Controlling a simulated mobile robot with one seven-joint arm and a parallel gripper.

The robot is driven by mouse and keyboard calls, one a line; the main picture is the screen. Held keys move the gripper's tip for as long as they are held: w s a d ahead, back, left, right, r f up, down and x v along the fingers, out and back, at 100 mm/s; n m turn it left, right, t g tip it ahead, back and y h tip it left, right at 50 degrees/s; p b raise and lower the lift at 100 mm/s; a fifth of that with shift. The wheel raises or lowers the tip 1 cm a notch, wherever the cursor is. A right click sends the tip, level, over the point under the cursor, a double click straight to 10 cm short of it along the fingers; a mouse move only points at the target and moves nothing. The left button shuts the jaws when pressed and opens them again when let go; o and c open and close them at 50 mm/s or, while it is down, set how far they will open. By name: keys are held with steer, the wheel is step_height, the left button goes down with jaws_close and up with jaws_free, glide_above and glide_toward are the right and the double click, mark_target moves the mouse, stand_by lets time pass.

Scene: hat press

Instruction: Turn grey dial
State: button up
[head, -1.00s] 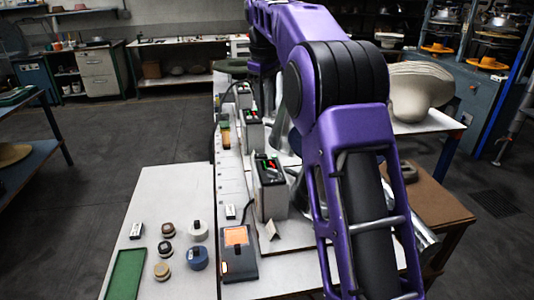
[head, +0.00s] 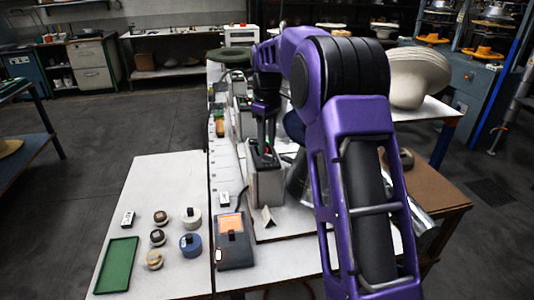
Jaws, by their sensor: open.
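My gripper (head: 266,133) points down over the black top of the nearest grey control box (head: 265,187). I take it as open; its fingertips are small and dark against the box. Red and green marks show on the box top beside the fingers, and I cannot tell whether they touch it. No grey dial can be made out on that top, which the gripper partly covers. A pale grey round piece with a black knob-like top (head: 191,218) lies on the white side table at lower left, well away from my gripper.
Several other round pieces, a blue one (head: 190,244) among them, and a green tray (head: 117,265) share the side table. A black device with an orange screen (head: 234,240) stands in front of the box. More boxes stand behind. My purple arm hides the right side.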

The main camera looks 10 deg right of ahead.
mark_target(267, 158)
steer(key=shift+f, duration=1.4)
steer(key=shift+c, duration=0.3)
jaws_close()
